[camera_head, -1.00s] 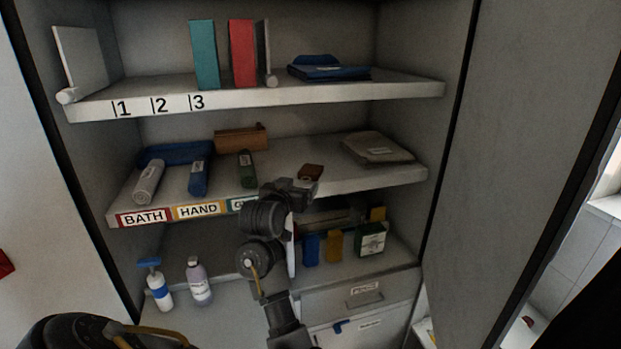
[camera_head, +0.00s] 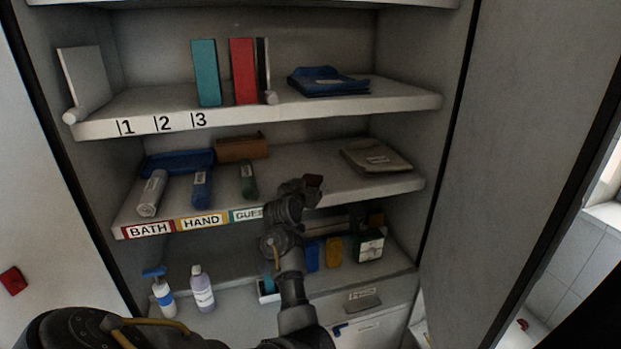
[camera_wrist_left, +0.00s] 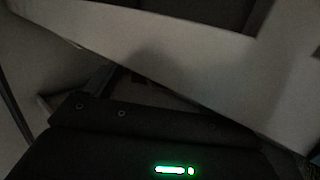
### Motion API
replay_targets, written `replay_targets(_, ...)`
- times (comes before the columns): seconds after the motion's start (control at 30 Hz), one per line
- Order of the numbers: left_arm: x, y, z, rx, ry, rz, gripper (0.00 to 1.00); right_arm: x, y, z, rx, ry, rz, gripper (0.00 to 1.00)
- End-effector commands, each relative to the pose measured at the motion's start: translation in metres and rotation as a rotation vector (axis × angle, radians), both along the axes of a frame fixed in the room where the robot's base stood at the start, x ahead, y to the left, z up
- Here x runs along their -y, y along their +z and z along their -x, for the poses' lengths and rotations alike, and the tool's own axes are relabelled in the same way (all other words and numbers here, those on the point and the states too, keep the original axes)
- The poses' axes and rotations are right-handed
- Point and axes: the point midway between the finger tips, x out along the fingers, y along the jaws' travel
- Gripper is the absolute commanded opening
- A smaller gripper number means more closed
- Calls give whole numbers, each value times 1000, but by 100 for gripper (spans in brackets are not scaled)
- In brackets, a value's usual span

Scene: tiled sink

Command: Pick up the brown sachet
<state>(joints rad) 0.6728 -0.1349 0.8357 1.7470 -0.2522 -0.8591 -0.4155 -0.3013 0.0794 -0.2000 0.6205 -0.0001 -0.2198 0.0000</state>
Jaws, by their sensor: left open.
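A small dark brown piece (camera_head: 314,182), which looks like the brown sachet, is at the front of the middle shelf (camera_head: 345,191), right of the GUEST label. My left gripper (camera_head: 302,187) is open and right beside it, overlapping its lower left side in the head view. I cannot tell whether they touch. The left wrist view shows mostly the dark gripper body (camera_wrist_left: 150,140) with a green light, against a pale shelf surface; the sachet does not show there. My right gripper is not in view.
Rolled towels (camera_head: 201,189) and a brown box (camera_head: 242,148) are left on this shelf; a folded beige cloth (camera_head: 376,157) is right. Bottles (camera_head: 202,289) and small packs (camera_head: 334,251) stand below. The upper shelf edge (camera_head: 330,106) overhangs. An open door (camera_head: 530,130) borders the right.

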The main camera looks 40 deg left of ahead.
Motion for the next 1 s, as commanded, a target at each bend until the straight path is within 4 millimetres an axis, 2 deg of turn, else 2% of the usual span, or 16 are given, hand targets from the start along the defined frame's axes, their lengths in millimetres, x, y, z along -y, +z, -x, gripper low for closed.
replay_targets(0.13,-4,-2,-8,-2,1,2,82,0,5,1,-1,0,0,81)
replay_targets(0.37,-4,-3,-9,-1,1,1,82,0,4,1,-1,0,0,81)
replay_targets(0.77,-4,-3,-9,-1,1,1,30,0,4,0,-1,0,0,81)
replay_targets(1.0,-4,-2,-9,0,1,1,30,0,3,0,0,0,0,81)
